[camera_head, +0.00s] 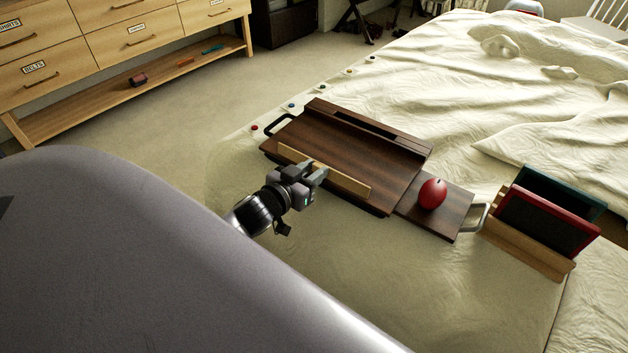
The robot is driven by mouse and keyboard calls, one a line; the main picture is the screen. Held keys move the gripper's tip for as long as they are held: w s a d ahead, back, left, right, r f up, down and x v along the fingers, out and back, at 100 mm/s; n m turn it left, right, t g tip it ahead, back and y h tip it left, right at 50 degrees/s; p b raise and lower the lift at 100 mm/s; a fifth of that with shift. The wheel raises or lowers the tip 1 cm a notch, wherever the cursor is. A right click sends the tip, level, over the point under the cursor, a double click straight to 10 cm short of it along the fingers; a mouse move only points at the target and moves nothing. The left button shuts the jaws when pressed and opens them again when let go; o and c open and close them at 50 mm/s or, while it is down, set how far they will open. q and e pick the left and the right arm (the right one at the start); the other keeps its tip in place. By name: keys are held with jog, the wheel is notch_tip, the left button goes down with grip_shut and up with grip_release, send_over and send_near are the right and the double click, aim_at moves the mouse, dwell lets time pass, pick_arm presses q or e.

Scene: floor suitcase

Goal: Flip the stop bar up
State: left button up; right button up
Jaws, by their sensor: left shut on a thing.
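The stop bar (350,185) is a pale wooden strip along the near edge of a dark brown wooden lap desk (355,146) on the bed. My left gripper (317,171) reaches it from the near side and is shut on the bar left of its middle. The jaws hide that part of the bar. I cannot tell the bar's exact tilt. My right gripper is not in view.
A red egg-shaped object (432,193) sits on the desk's right side panel (455,215). A wooden stand (525,245) holding red and teal framed panels is to the right. Rumpled bedding (450,80) lies behind. A drawer unit (120,45) stands at the far left.

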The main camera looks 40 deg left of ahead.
pick_arm(q)
jog(key=f+t+b, duration=0.1)
jog(key=b, duration=0.1)
jog(key=shift+s+t+b, duration=0.15)
jog(key=shift+t+b, duration=0.15)
jog(key=shift+b, duration=0.1)
jog(key=shift+s+r+t+b, duration=0.1)
jog(key=shift+r+t+b, duration=0.1)
jog(key=shift+t+b, duration=0.4)
jog(key=o, duration=0.9)
jog(key=shift+o, duration=0.8)
jog(key=shift+s+d+p, duration=0.1)
jog(key=shift+s+p, duration=0.2)
jog(key=shift+s, duration=3.25)
